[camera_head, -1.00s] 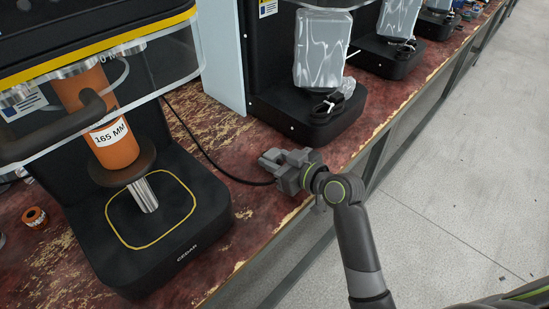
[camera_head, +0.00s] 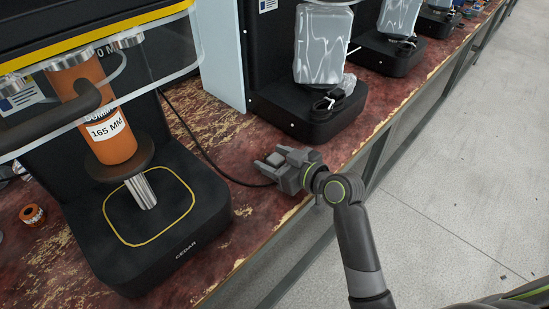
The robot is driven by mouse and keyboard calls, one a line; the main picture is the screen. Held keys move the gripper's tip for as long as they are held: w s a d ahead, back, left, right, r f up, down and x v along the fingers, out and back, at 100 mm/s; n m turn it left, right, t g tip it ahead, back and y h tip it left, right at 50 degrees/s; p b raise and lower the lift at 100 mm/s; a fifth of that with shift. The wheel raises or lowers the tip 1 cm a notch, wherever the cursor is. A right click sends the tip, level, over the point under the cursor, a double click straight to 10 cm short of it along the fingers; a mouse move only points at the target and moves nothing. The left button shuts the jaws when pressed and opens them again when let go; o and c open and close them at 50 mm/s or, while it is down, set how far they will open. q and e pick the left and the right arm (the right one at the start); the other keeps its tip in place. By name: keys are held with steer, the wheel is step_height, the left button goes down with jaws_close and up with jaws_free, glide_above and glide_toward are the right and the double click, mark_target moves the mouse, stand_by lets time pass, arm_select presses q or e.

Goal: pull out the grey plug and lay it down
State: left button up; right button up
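My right gripper (camera_head: 271,159) comes in from the lower right and is low over the front part of the bench. Its two fingers are apart. A small light-grey block, which looks like the grey plug (camera_head: 277,158), sits between them with dark gaps showing at its sides. A black cable (camera_head: 203,150) runs from behind the near seamer down to the bench and ends from view beneath the gripper. Where it joins the plug is hidden. My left gripper is out of view.
The near black seamer (camera_head: 150,235) holds an orange can (camera_head: 112,145) above its base. A second machine (camera_head: 310,115) with a grey wrapped part stands beyond. A small orange roll (camera_head: 33,215) lies at left. The bench (camera_head: 240,222) is bare around the gripper, near its front edge.

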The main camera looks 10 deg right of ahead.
steer(key=shift+s+d+r, duration=0.1)
steer(key=shift+s+d, duration=0.1)
steer(key=shift+s, duration=0.1)
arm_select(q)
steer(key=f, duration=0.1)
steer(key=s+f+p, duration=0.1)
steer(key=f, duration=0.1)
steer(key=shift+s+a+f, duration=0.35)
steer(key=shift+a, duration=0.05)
arm_select(e)
steer(key=v, duration=1.6)
steer(key=shift+s, duration=0.25)
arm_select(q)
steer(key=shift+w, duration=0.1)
arm_select(e)
steer(key=shift+d+r, duration=0.1)
steer(key=shift+d, duration=0.05)
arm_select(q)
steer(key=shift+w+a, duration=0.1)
